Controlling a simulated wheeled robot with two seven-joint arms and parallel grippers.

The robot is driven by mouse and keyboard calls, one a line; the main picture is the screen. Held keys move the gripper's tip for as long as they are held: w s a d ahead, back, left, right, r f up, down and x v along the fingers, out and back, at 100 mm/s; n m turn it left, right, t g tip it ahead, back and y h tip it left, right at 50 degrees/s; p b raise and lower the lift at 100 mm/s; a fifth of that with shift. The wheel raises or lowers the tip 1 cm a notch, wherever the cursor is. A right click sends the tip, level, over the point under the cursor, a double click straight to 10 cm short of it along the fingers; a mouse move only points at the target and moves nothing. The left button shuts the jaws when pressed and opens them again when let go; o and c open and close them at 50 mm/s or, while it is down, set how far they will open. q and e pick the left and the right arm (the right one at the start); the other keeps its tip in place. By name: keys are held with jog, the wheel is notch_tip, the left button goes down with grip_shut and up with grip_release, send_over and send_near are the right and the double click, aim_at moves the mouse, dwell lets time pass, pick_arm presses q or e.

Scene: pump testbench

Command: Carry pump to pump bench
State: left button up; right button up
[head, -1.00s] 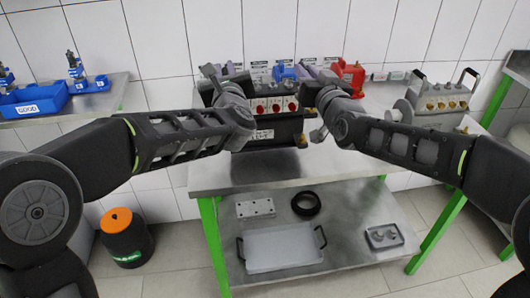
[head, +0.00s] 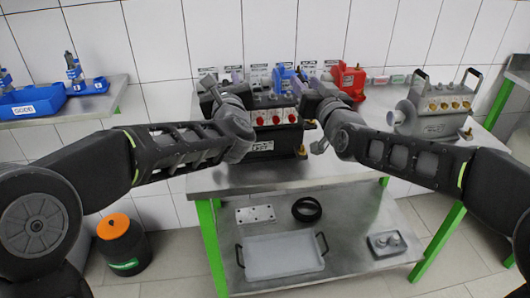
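A black box-shaped unit with a white panel, red-marked dials and a white label (head: 262,146) is at the table's left part; I take it to be the pump, though the picture does not name it. My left gripper (head: 209,92) is at its upper left side and my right gripper (head: 314,97) at its upper right side. The fingers are small and partly hidden by my wrists, so I cannot tell whether they close on it. I cannot tell whether its base touches the steel tabletop (head: 345,169).
A grey unit with two handles and brass fittings (head: 440,112) stands at the table's right. A red device (head: 348,80) stands behind. A lower shelf holds a tray (head: 283,256), a black ring (head: 306,209) and a plate. A blue bin (head: 32,104) is on the left table.

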pick_arm(q)
jog(key=shift+s+d, duration=0.1)
pick_arm(e)
jog(key=shift+a, duration=0.1)
pick_arm(q)
jog(key=v, duration=1.1)
jog(key=shift+s, duration=0.4)
pick_arm(e)
jog(key=shift+s, duration=0.15)
jog(key=v, duration=1.1)
jog(key=shift+s+d, duration=0.25)
jog(key=shift+s, duration=0.1)
pick_arm(q)
jog(key=shift+f, duration=0.1)
